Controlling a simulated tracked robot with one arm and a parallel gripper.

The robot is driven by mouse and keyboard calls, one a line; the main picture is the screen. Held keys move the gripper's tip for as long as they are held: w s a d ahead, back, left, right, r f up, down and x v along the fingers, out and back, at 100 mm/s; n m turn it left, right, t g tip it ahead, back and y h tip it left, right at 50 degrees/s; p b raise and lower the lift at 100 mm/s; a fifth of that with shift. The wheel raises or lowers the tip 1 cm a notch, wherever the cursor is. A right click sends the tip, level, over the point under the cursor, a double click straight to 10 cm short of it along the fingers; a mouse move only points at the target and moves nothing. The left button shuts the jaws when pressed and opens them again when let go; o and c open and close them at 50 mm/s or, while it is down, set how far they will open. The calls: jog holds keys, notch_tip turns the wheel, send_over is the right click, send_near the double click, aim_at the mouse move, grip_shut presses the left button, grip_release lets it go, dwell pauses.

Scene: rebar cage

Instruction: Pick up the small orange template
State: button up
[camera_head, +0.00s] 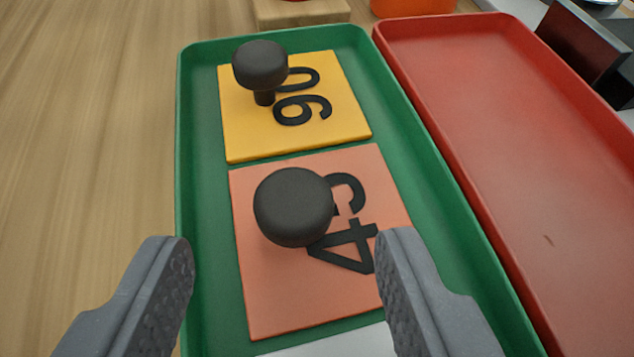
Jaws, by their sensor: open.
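The orange template (290,290) is a salmon-orange square plate with dark cut-out-style characters and a round black knob (293,207). It lies flat in a green tray (189,140), in front of a yellow template (242,135) that also has a black knob and characters. My gripper (283,255) is open, with one grey finger at the lower left and one at the lower right. The fingers are apart, with the orange plate and its knob showing between and beyond them. Nothing is held. The right finger hides part of the plate's right edge.
An empty red tray (510,120) stands right beside the green tray. A white piece (335,345) shows at the green tray's near end. A wooden block (300,12), an orange object (412,6) and a dark box (582,40) stand at the back. Bare wooden table (90,130) lies at left.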

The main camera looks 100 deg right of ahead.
aim_at(293, 234)
jog(key=x, duration=0.3)
jog(key=shift+s+d+f, duration=0.1)
jog(key=shift+s+d, duration=0.1)
jog(key=shift+d, duration=0.05)
grip_shut()
